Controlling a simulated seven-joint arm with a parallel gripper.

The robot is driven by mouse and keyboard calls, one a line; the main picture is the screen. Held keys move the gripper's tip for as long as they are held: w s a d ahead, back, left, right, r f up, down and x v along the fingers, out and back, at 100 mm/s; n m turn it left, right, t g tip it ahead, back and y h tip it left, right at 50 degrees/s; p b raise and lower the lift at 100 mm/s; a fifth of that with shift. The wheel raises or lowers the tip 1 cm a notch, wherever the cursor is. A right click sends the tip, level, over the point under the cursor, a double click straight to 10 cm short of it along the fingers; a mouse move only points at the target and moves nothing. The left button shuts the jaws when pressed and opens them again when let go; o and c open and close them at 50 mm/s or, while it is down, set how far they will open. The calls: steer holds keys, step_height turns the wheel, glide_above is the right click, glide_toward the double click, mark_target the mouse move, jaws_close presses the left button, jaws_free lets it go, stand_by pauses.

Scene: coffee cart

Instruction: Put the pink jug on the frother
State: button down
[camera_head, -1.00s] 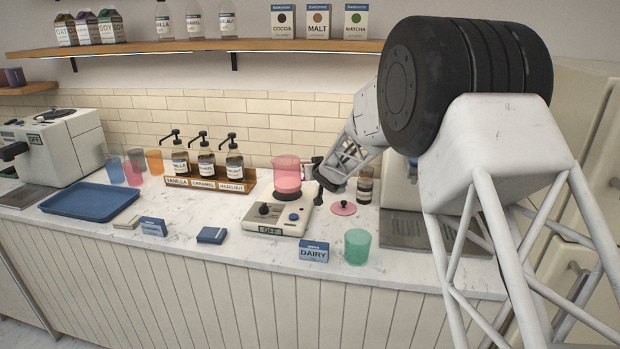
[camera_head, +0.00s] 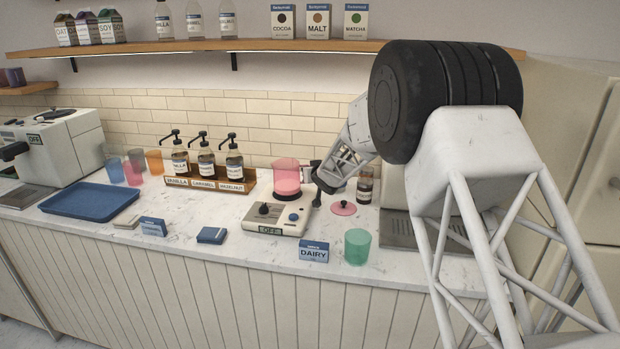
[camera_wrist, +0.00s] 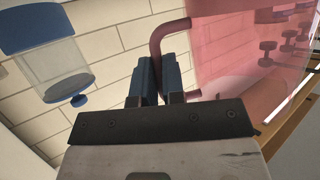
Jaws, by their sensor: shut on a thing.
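The pink jug (camera_head: 286,176) is see-through and upright, with pink contents low inside it in the head view. It is over the round dark top of the frother (camera_head: 272,229), a cream box with knobs and a display reading OFF. I cannot tell whether the jug touches the frother. My gripper (camera_head: 315,176) is at the jug's right side, shut on its handle. In the wrist view the dark fingers (camera_wrist: 167,78) close on the pink handle (camera_wrist: 157,36), and the jug's wall (camera_wrist: 235,70) fills the right.
A syrup rack (camera_head: 210,186) with pump bottles stands left of the frother. A jar (camera_head: 365,187) and a pink lid (camera_head: 343,208) are to its right. A green cup (camera_head: 357,246) and a DAIRY card (camera_head: 314,252) are in front. A blue tray (camera_head: 90,202) lies at left.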

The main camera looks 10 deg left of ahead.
steer(key=shift+f, duration=0.6)
steer(key=shift+f, duration=0.1)
steer(key=c, duration=1.2)
jaws_free()
steer(key=shift+f, duration=0.1)
steer(key=shift+r, duration=0.2)
steer(key=shift+s+d, duration=0.15)
steer(key=shift+v, duration=5.8)
steer(key=shift+r, duration=0.1)
